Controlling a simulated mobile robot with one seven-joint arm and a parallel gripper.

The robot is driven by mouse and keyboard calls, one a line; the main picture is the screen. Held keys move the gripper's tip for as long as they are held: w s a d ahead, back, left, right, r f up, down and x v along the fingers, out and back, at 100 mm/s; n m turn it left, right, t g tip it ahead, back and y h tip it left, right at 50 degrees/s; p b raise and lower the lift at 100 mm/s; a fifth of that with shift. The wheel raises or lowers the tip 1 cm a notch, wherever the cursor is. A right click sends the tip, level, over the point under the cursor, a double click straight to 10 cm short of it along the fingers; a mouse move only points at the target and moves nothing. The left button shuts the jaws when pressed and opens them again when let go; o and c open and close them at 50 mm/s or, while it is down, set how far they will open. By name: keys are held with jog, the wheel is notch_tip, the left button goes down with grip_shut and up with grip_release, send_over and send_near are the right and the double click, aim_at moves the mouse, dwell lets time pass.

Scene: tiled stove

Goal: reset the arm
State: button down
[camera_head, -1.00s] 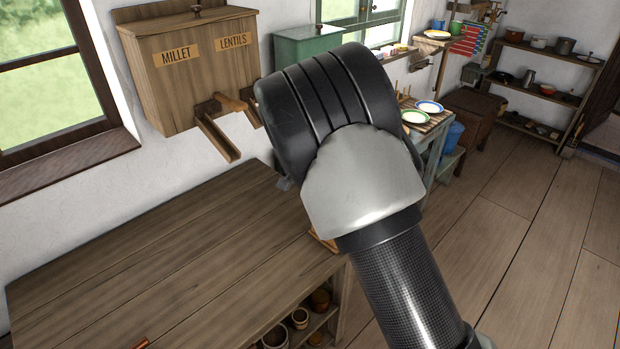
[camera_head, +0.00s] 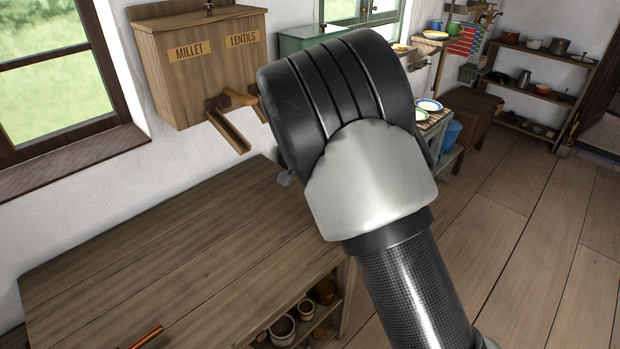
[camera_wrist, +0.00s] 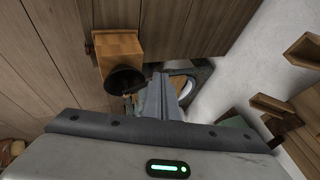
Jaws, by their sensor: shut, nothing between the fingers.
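My arm crosses the middle of the head view, and its bulky wrist hides most of my gripper there. Only a small grey part of the gripper shows past the wrist, over the wooden table (camera_head: 170,260). In the wrist view the grey fingers of my gripper (camera_wrist: 160,82) are together, with nothing held between them. Beside them on the left is a wooden block-like object (camera_wrist: 118,45) with a dark round opening or cup (camera_wrist: 125,80) at its near end.
A wall-mounted wooden dispenser (camera_head: 200,75) marked millet and lentils has chutes projecting over the table's back. A copper-coloured rod (camera_head: 146,336) lies near the table's front. Pots (camera_head: 283,330) stand on the shelf below. Open floor (camera_head: 510,240) lies to the right.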

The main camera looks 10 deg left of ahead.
jog(key=s+a+r, duration=0.3)
jog(key=r, duration=0.3)
jog(key=s+d+r+n+g, duration=0.1)
jog(key=s+d+r, duration=0.3)
jog(key=d, duration=0.3)
jog(key=s+d+r+n+y, duration=0.1)
jog(key=s+d+r, duration=0.35)
jog(key=d, duration=0.25)
jog(key=s+d+r+n+g, duration=0.1)
jog(key=s+d+r, duration=0.35)
jog(key=d, duration=0.25)
jog(key=s+d+n+h, duration=0.1)
jog(key=s+d, duration=0.4)
jog(key=s, duration=0.5)
jog(key=s+d+n+h+p, duration=0.1)
jog(key=s+d+n, duration=0.2)
jog(key=s, duration=0.6)
jog(key=shift+s+d+r+t, duration=0.3)
jog(key=shift+s+d+r, duration=0.15)
jog(key=shift+d, duration=0.5)
